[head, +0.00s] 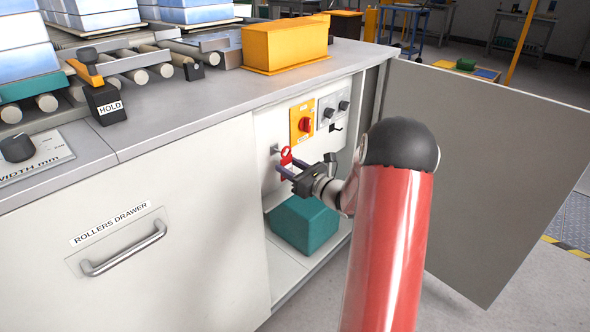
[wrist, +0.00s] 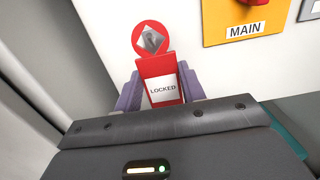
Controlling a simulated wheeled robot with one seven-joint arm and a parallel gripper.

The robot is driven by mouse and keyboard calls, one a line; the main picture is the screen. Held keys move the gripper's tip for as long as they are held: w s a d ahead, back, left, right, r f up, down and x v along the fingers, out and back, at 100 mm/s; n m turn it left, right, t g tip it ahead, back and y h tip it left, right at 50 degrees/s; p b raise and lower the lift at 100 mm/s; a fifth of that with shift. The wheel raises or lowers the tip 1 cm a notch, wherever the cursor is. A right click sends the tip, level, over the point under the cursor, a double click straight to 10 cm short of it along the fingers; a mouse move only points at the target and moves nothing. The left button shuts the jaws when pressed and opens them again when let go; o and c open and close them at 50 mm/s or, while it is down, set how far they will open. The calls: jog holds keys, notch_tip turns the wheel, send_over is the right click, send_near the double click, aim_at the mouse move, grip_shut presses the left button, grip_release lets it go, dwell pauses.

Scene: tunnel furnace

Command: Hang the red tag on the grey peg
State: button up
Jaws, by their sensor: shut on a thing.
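The red tag (wrist: 155,66) has a round ring at its top and a white label reading LOCKED. My gripper (wrist: 160,90) is shut on the tag's lower body, with one purple finger on each side. In the head view, the tag (head: 286,155) is upright inside the open cabinet, held by my gripper (head: 287,171). The grey peg (head: 275,149) sticks out of the cabinet's back panel, just left of the tag's ring. In the wrist view, grey shows inside the ring's hole, in line with the peg; I cannot tell whether the peg passes through it.
A teal box (head: 304,224) stands below my gripper. The open cabinet door (head: 480,160) is at the right.

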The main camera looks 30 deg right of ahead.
jog(key=shift+x, duration=0.85)
jog(key=shift+w+a+f+b, duration=0.2)
jog(key=shift+w+f+b, duration=0.3)
jog(key=shift+f+b, duration=0.15)
jog(key=shift+r, duration=0.1)
jog(key=o, duration=1)
jog(key=shift+o, duration=0.2)
jog(key=v, duration=0.8)
jog(key=shift+b, duration=0.3)
